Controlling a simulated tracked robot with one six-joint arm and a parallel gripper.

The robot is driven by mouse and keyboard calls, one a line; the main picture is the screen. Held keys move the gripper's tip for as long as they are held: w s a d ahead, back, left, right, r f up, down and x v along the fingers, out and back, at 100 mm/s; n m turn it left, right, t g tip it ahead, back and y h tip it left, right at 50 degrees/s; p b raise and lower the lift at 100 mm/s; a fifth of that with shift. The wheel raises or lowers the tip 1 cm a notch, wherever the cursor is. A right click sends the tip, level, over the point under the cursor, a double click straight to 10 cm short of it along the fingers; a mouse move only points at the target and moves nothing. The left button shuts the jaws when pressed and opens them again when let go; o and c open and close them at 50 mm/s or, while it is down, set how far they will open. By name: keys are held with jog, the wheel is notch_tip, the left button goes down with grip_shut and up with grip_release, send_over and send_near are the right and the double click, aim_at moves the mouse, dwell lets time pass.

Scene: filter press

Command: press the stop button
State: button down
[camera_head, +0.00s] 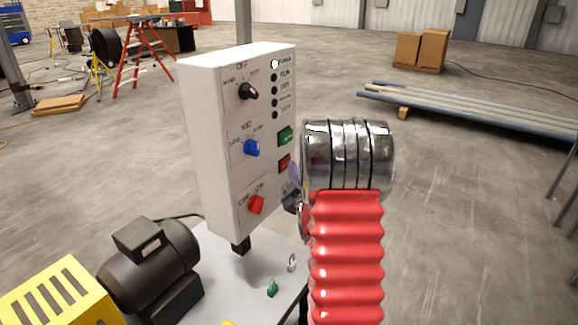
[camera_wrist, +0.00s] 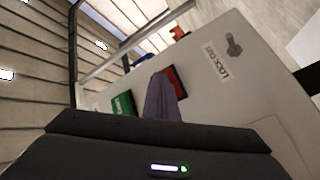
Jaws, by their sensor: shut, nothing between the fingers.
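A white control box (camera_head: 222,160) stands upright in the head view. The red button (camera_head: 284,163), whose label I cannot read, is on its front, below a green button (camera_head: 285,136). In the wrist view the red button (camera_wrist: 174,78) and green button (camera_wrist: 123,104) show on either side of my gripper. My gripper (camera_head: 294,174) is shut and empty, its purple-grey tips just in front of the panel, at the lower right of the red button. In the wrist view the tips (camera_wrist: 161,84) cover the red button's left edge. I cannot tell whether they touch it.
The panel also bears a black knob (camera_head: 248,91), a blue knob (camera_head: 251,148) and a red knob (camera_head: 256,204). A dark motor (camera_head: 150,262) and yellow guard (camera_head: 58,295) stand at lower left.

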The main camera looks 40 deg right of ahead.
jog(key=shift+s+d, duration=0.15)
jog(key=shift+s, duration=0.35)
jog(key=shift+s+d, duration=0.15)
jog(key=shift+s, duration=0.35)
jog(key=shift+s+d, duration=0.2)
jog(key=shift+s, duration=0.6)
jog(key=shift+s+d, duration=0.25)
jog(key=shift+s, duration=0.55)
jog(key=shift+s+d, duration=0.2)
jog(key=shift+s, duration=0.6)
